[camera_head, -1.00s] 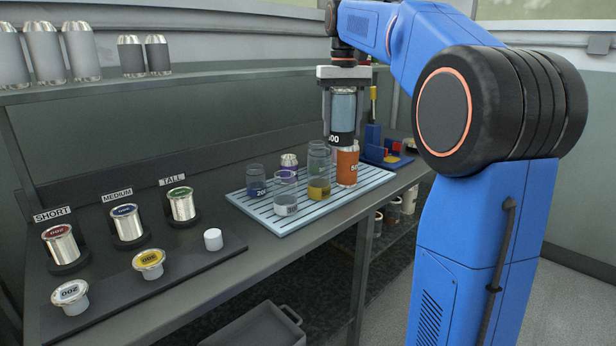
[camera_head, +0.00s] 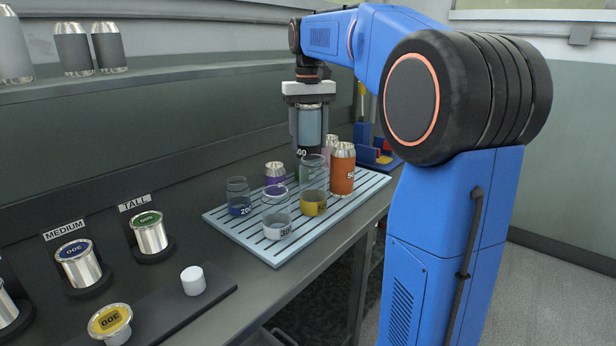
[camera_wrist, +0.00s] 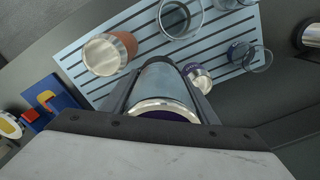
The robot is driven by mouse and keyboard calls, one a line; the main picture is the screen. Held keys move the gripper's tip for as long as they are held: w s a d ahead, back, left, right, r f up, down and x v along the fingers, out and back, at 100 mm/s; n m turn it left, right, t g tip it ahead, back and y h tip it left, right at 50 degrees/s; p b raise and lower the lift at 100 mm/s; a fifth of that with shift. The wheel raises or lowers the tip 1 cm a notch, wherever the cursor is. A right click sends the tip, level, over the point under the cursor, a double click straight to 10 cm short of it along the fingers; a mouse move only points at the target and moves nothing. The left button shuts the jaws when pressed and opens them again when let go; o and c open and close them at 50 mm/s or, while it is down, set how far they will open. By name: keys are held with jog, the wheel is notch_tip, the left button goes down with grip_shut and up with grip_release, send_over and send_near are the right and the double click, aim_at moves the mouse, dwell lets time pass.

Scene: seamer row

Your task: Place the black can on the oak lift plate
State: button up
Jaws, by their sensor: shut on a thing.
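My gripper (camera_head: 309,118) is shut on a tall can (camera_head: 310,122), grey-blue above with a black band and partly hidden white digits near its bottom. It is held upright at the back of the slatted tray; I cannot tell its exact height above it. In the wrist view the can (camera_wrist: 165,85) sits between the two fingers (camera_wrist: 163,98), with a silver rim and a dark purple end towards the camera. I see no oak lift plate in these frames.
The pale blue slatted tray (camera_head: 270,255) holds an orange can (camera_head: 342,172), a purple can (camera_head: 274,176) and several clear ones. Labelled tins (camera_head: 150,235) stand at left. Dark cans (camera_head: 108,48) stand on the shelf. A blue block rack (camera_head: 375,150) is behind the tray.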

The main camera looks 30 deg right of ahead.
notch_tip(320, 180, down, 11)
dwell(0.6)
jog(key=shift+f, duration=0.1)
jog(key=o, duration=1.2)
